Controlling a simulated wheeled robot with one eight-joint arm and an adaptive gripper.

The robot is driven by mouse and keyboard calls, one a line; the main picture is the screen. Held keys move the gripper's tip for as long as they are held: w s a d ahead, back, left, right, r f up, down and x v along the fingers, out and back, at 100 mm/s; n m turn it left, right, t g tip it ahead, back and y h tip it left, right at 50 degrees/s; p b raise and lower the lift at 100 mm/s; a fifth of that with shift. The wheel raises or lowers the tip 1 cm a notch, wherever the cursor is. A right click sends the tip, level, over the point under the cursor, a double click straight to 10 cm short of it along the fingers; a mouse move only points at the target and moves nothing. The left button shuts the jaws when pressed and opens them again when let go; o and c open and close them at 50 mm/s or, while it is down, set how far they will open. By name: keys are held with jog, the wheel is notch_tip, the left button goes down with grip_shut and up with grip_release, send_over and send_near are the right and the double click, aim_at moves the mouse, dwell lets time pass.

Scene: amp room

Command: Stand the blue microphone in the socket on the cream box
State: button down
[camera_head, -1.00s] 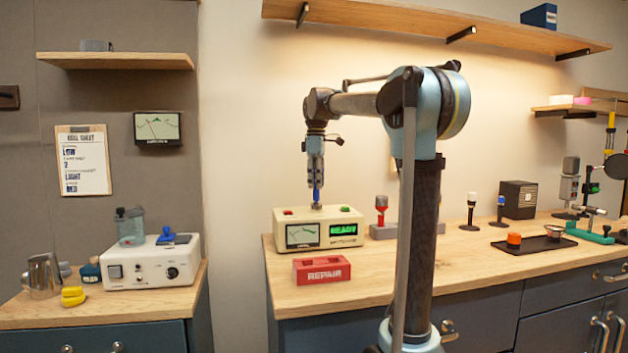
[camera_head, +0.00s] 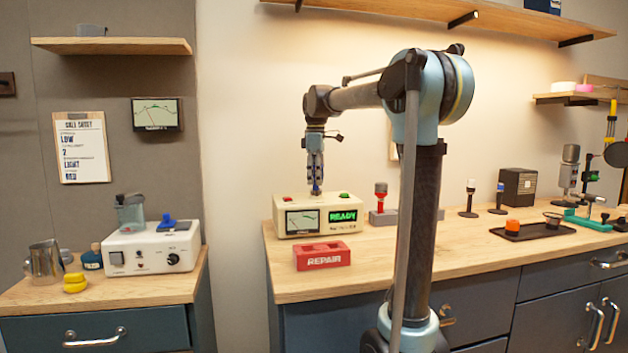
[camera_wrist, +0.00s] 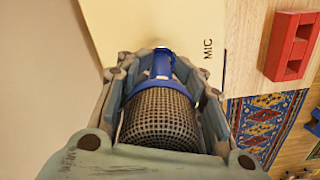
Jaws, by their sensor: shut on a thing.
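My gripper (camera_head: 315,183) is above the cream box (camera_head: 290,206), pointing down. It is shut on the blue microphone (camera_wrist: 158,115), with its dark mesh head between the fingers in the wrist view. The microphone's blue handle points down toward the box top, beside the printed "MIC" label (camera_wrist: 207,49). A short piece of the microphone shows under the fingers in the head view (camera_head: 316,190). The socket lies around the handle's lower end and is mostly hidden. I cannot tell whether the handle is inside it. The box also shows in the wrist view (camera_wrist: 112,18).
A red "REPAIR" block (camera_head: 322,257) sits in front of the box. Two small microphones (camera_head: 470,197) (camera_head: 499,198) and a black tray (camera_head: 530,232) stand farther right.

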jog(key=c, duration=1)
grip_release()
jog(key=shift+r, duration=0.1)
notch_tip(320, 180, up, 12)
jog(key=shift+f, duration=0.1)
